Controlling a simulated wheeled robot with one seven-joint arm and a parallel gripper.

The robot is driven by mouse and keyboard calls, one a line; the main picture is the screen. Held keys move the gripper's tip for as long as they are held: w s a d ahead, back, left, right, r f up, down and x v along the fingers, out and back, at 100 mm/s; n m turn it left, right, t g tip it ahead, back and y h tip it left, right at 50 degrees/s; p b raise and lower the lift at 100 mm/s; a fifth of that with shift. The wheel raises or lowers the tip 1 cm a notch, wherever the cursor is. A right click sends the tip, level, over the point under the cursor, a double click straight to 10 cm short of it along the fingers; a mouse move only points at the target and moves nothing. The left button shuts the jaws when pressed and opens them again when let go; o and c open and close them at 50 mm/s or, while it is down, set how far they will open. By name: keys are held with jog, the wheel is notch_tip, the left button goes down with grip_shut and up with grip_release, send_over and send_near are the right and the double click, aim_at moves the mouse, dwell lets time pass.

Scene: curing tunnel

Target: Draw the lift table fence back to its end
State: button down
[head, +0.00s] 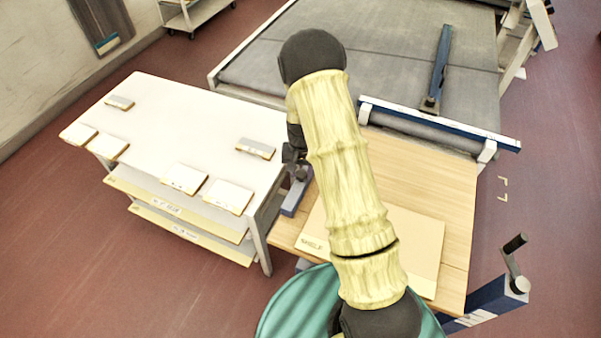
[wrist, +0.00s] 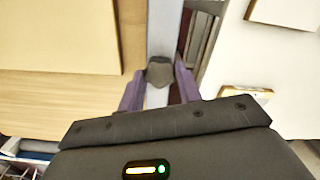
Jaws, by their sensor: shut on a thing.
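The lift table (head: 453,185) has a light wooden top with a board marked SHELF (head: 415,230) on it. Its fence (head: 293,198) is a narrow grey-blue bar at the table's left side, partly hidden by my arm in the head view. In the wrist view the fence (wrist: 163,32) is a pale bar running away from me, with a dark knob (wrist: 160,72) on it. My gripper (wrist: 159,84) is shut on this knob, one purple finger on each side. In the head view my arm hides much of the table's middle.
A white table (head: 150,115) with several small pale blocks stands close on the left. A grey conveyor belt (head: 370,50) with a blue guide bar (head: 440,65) lies beyond. A crank (head: 515,262) sticks up at the right. Red floor is open at the far right.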

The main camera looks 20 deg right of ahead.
aim_at(300, 174)
jog(key=shift+w+a+r, duration=0.1)
jog(key=shift+a, duration=0.1)
jog(key=c, duration=1)
grip_release()
jog(key=shift+a, duration=0.15)
jog(key=shift+o, duration=0.2)
jog(key=shift+d, duration=0.2)
notch_tip(300, 174, up, 17)
jog(key=b, duration=0.4)
jog(key=shift+r, duration=0.15)
jog(key=shift+a, duration=0.1)
jog(key=s+n+t, duration=0.2)
jog(key=s+n, duration=0.2)
jog(key=s, duration=1.5)
jog(key=shift+s+a+f+t, duration=0.3)
jog(key=shift+s+a+f, duration=0.05)
